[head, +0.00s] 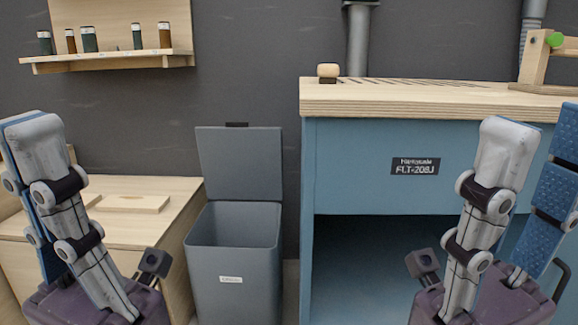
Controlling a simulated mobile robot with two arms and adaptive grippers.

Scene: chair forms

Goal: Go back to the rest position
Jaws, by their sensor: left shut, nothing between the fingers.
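My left gripper (33,125) points upward at the left edge of the head view, its pale finger and blue pad close together, shut and empty. My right gripper (537,130) points upward at the right edge. Its pale finger and blue-padded finger stand apart with a gap between them, and I see nothing held there. Both grippers appear in front of the furniture, and neither visibly touches anything.
A grey bin (236,262) with its lid up stands between a low wooden cabinet (135,190) and a blue workbench (350,165) with a wooden top. A wall shelf (110,62) holds several small bottles.

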